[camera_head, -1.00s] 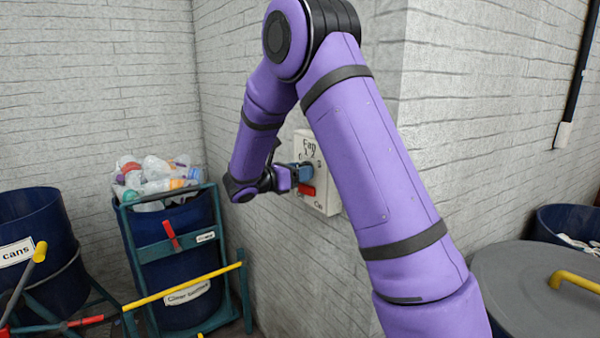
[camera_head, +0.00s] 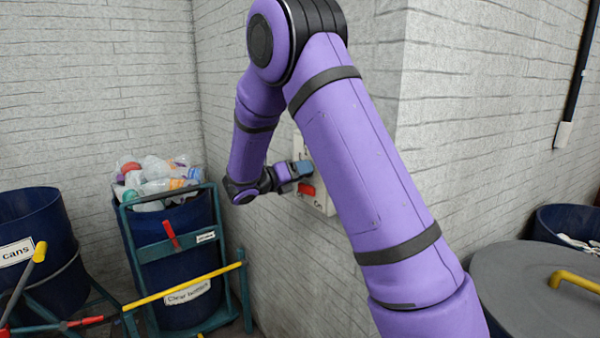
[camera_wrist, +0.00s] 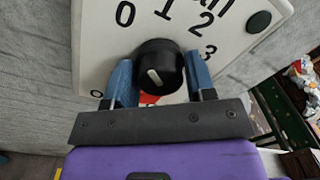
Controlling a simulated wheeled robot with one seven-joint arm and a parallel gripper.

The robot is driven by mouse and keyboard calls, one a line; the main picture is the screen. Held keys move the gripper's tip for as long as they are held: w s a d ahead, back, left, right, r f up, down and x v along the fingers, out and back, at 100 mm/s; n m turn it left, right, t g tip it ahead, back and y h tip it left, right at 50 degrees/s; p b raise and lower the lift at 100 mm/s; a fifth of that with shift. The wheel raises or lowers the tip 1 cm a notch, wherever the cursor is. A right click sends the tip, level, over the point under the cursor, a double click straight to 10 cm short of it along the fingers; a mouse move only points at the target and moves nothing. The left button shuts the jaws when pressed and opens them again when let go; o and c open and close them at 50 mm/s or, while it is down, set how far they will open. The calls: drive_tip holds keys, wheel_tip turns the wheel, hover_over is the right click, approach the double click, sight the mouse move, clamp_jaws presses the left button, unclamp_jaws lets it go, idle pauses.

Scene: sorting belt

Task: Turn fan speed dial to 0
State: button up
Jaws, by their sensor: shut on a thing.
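The fan speed dial (camera_wrist: 158,66) is a round black knob with a white pointer mark, in the wrist view. It sits on a white panel (camera_wrist: 100,40) printed with 0, 1, 2 and 3 around it. The pointer mark slants toward the upper left, roughly on the 0 side. My gripper (camera_wrist: 160,82) has one blue finger on each side of the dial and is shut on it. In the head view, my gripper (camera_head: 300,170) is at the panel (camera_head: 328,203) on the wall; my arm hides most of the panel and the dial.
A red switch (camera_head: 306,189) is on the panel just below my gripper. A blue barrel of clear bottles (camera_head: 160,180) in a green frame stands left. A barrel labelled cans (camera_head: 35,235) is further left. A grey lid with a yellow handle (camera_head: 575,284) is at right.

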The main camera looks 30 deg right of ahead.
drive_tip(key=shift+n, duration=0.6)
drive_tip(key=o, duration=0.8)
drive_tip(key=shift+c, duration=0.2)
drive_tip(key=a, duration=1.1)
drive_tip(key=shift+s+d+f, duration=0.1)
